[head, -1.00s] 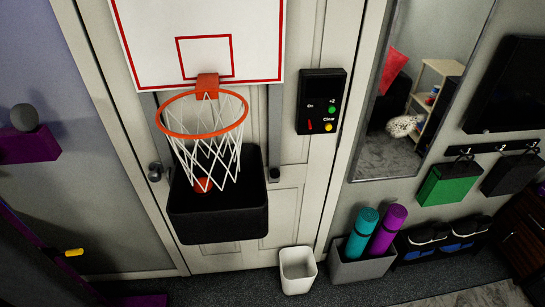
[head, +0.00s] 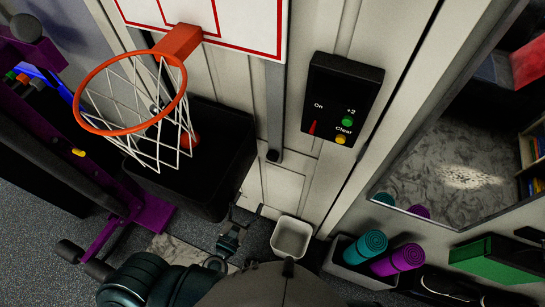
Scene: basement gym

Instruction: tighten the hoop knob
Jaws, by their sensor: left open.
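The basketball hoop has an orange rim (head: 78,105) and a white net, fixed to the white backboard (head: 245,22) on the door. A grey strut (head: 275,105) runs down from the backboard, with a small black knob (head: 272,156) at its lower end. I cannot tell how tight the knob is. My left gripper (head: 238,228) is dark and open, low in the picture, below and left of the knob and apart from it. Its fingers are small and partly lost against the dark floor. My right gripper is not in view.
A black control box (head: 342,98) is right of the strut. A white bin (head: 292,238) and rolled mats (head: 372,245) stand below. Purple gym equipment (head: 130,225) is at left.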

